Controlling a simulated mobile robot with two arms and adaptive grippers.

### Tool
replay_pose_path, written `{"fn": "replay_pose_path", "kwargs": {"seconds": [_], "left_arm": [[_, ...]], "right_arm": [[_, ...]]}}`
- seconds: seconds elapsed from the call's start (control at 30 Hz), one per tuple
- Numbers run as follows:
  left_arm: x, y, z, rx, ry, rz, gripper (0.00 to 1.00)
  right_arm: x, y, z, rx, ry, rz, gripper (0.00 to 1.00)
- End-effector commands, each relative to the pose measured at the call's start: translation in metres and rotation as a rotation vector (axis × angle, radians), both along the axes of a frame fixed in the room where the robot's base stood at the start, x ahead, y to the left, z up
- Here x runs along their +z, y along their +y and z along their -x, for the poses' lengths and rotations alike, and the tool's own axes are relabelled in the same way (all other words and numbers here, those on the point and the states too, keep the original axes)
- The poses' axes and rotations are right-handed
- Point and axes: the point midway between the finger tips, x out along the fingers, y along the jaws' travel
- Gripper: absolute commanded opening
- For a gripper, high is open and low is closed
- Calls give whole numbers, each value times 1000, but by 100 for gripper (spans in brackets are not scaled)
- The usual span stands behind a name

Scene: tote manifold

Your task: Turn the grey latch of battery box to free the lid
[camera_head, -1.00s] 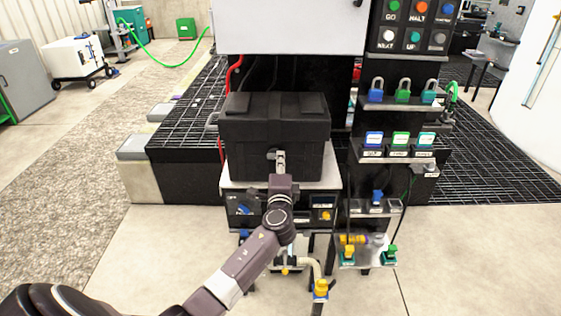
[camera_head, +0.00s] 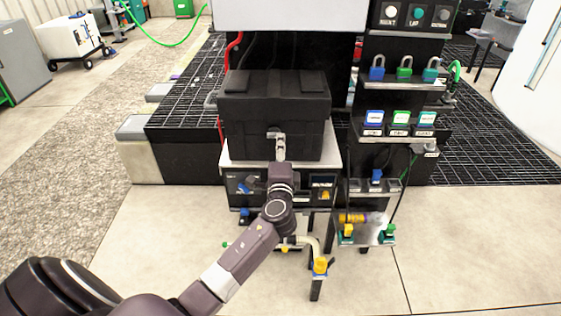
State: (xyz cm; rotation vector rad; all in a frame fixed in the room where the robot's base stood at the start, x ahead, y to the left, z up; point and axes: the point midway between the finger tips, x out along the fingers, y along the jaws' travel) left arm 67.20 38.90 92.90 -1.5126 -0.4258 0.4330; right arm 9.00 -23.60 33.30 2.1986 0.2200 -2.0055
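The black battery box (camera_head: 240,134) stands on a light shelf in the middle of the view, its lid (camera_head: 275,84) down on it. A small grey latch (camera_head: 275,134) sits at the middle of its front face. My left gripper (camera_head: 280,142) reaches up from below and its tips are at the latch, partly covering it. The fingers are too small to show whether they are open or shut on the latch. My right gripper is out of view.
Below the box is a panel with blue and yellow knobs (camera_head: 325,194). To the right stands a rack with padlocks (camera_head: 404,72), labelled blocks (camera_head: 400,118) and small valves (camera_head: 389,231). A white cabinet (camera_head: 290,14) hangs above the box.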

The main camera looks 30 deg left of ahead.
Motion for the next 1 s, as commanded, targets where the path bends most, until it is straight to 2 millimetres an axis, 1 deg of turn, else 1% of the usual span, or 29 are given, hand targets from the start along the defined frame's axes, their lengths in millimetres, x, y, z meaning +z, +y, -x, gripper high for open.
{"fn": "replay_pose_path", "kwargs": {"seconds": [0.03,0.2,0.3,0.4,0.6,1.0], "left_arm": [[-2,-7,10,-1,2,2,28],[-1,-25,40,-1,2,2,28],[-1,-33,55,0,3,3,28],[-1,-40,64,-1,2,0,28],[0,-44,71,0,1,1,28],[0,-44,71,0,1,0,28]], "right_arm": [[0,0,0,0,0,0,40],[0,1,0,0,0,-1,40],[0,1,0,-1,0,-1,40],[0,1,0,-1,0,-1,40],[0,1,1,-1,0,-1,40],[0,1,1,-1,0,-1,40]]}}
